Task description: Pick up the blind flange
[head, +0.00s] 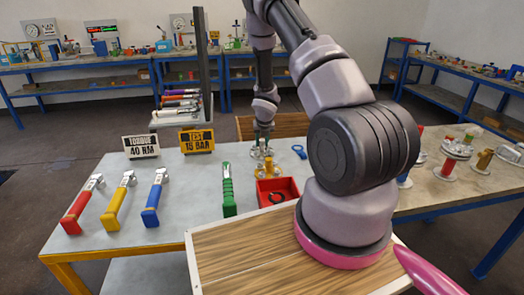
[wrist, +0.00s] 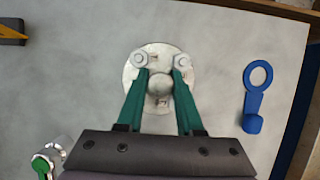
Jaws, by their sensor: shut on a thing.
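The blind flange is a pale metal disc with bolt heads and a round knob at its centre; it shows in the wrist view (wrist: 134,75). My gripper (wrist: 160,84) has its two green fingers on either side of the knob, shut on it. In the head view my gripper (head: 263,143) points down at the far side of the grey table, and the flange under it is small and partly hidden. I cannot tell whether the flange touches the table or is slightly above it.
A blue ring-ended tool (wrist: 256,95) lies right of the flange. A red tray (head: 278,190) with a dark ring and a green-handled tool (head: 228,188) are nearer. Red (head: 82,205), yellow (head: 117,202) and blue (head: 156,198) wrenches lie left. Signs (head: 141,146) stand at the back.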

